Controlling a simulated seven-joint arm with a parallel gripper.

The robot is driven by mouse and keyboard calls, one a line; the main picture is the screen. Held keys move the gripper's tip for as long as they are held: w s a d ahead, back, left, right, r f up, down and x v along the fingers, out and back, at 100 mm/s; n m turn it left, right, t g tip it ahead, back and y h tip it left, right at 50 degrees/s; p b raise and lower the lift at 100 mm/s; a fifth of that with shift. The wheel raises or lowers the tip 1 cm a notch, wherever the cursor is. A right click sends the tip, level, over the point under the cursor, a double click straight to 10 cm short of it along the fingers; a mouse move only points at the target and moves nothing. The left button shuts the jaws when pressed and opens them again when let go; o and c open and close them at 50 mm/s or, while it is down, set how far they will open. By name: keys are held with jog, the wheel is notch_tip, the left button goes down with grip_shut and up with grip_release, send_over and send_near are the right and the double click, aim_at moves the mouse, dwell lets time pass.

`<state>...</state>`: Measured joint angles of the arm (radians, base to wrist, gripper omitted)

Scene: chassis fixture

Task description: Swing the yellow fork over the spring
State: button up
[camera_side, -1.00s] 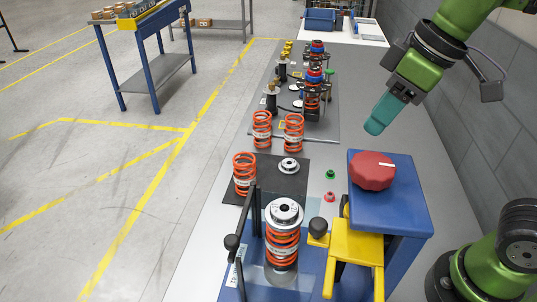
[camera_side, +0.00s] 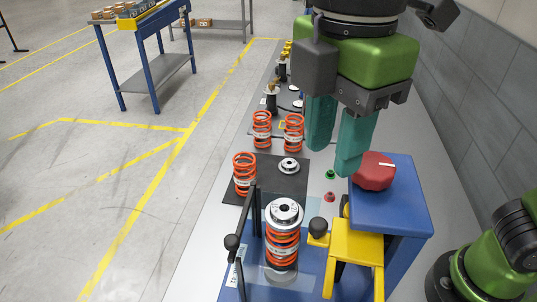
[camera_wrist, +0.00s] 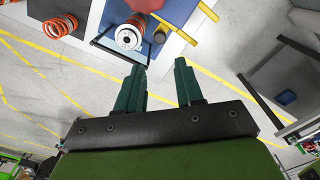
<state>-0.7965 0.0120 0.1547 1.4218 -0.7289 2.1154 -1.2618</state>
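The yellow fork (camera_side: 357,243) sits on the blue fixture at the lower right of the side view, to the right of the spring. The orange spring (camera_side: 283,245) stands upright with a silver cap (camera_side: 284,212) on top. Its cap and coils also show at the top of the wrist view (camera_wrist: 128,37), with the yellow fork (camera_wrist: 174,22) beside it. My gripper (camera_side: 334,160) has teal fingers set apart, open and empty. In the side view it hangs above and behind the fork, its right finger overlapping the red knob.
A red knob (camera_side: 374,171) tops the blue box (camera_side: 395,210). More orange springs (camera_side: 245,174) stand on the bench behind.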

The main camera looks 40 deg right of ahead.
aim_at(319, 223)
notch_tip(319, 223, down, 12)
jog(key=shift+f, duration=0.1)
dwell(0.4)
grip_shut()
